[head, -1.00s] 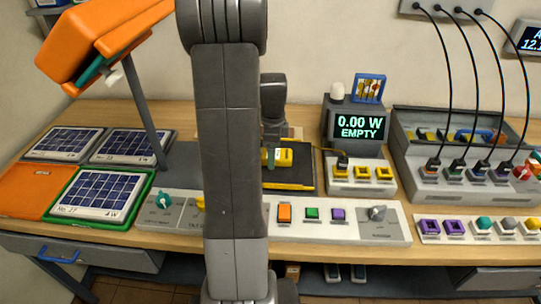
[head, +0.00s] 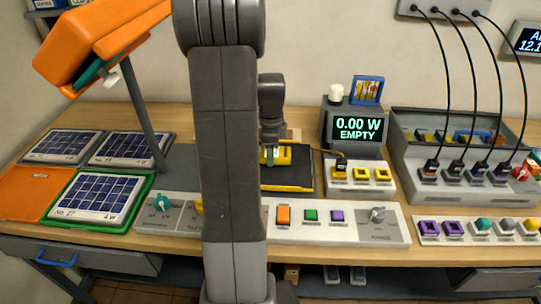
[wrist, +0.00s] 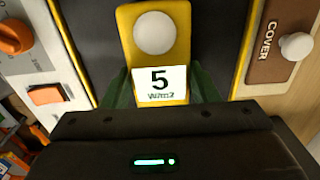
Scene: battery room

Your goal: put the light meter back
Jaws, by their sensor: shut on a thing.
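The light meter (wrist: 152,35) is a yellow block with a white dome and a white label reading "5 W/m2" in the wrist view. My gripper (wrist: 161,86) has its green fingers on both sides of the meter and is shut on it. In the head view the yellow meter (head: 284,155) shows behind my arm, at the back of a dark bed with yellow edges (head: 290,186). My gripper (head: 270,155) is at the meter there, partly hidden by my arm. I cannot tell whether the meter touches the bed.
A control panel (head: 352,233) with coloured buttons and a knob runs along the front. A display (head: 358,129) reads "0.00 W EMPTY". A brown plate marked "COVER" (wrist: 262,50) lies right of the bed. Solar panels (head: 95,193) and an orange lamp (head: 75,55) are at left.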

